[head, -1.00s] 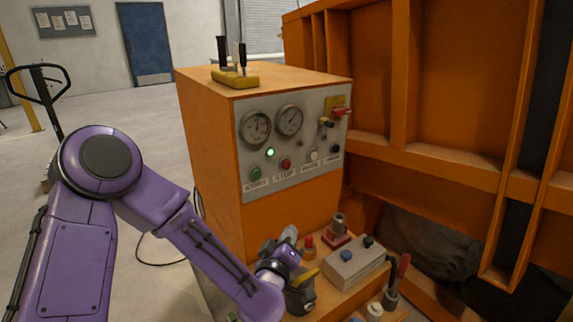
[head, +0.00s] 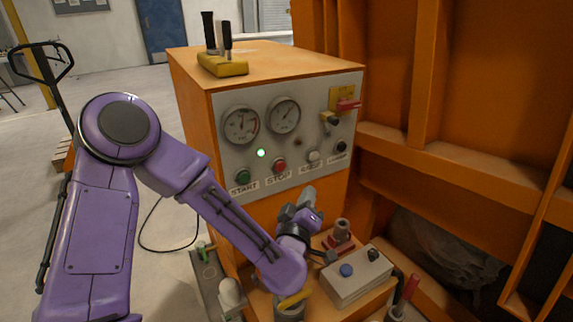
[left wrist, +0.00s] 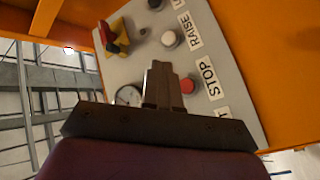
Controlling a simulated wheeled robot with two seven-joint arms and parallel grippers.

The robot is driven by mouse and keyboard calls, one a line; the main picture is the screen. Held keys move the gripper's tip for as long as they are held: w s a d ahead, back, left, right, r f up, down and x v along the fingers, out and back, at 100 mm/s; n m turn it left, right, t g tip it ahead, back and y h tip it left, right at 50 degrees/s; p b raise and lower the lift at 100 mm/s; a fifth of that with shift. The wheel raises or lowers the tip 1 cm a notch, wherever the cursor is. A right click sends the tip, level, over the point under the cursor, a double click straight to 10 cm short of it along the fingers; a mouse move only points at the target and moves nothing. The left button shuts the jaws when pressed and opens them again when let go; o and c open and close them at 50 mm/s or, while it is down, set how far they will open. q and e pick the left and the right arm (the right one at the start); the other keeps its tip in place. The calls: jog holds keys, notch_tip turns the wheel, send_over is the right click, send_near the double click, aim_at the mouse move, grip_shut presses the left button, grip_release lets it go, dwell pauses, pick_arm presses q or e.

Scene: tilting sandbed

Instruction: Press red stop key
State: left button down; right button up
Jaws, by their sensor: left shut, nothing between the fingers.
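The red stop key (head: 280,165) sits on the grey control panel (head: 300,112) above its STOP label, between the green start key (head: 243,177) and the white raise key (head: 313,156). My left gripper (head: 308,196) is shut and empty, below and a little right of the red key in the head view, apart from it as far as I can tell. In the left wrist view the red key (left wrist: 187,86) shows just right of the shut fingertips (left wrist: 158,84), and the STOP label (left wrist: 209,78) is beside it. My right gripper is not in view.
A green lamp (head: 261,153) glows on the panel under two gauges. A red-handled switch (head: 347,104) is at its upper right. Below, a shelf holds a grey box (head: 357,277) with knobs and other small items. A yellow-based lever block (head: 222,65) stands on the cabinet top.

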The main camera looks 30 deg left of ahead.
aim_at(280, 166)
pick_arm(q)
jog(key=w+a+p, duration=0.2)
jog(key=w+a, duration=0.2)
jog(key=a, duration=0.4)
jog(key=shift+p, duration=0.3)
jog(key=shift+w+a, duration=0.15)
dwell(1.8)
jog(key=shift+w+a, duration=0.1)
jog(key=shift+a, duration=0.15)
jog(key=shift+w+a, duration=0.25)
jog(key=shift+a, duration=0.2)
dwell(0.8)
jog(key=shift+s+d, duration=0.45)
jog(key=shift+d, duration=0.35)
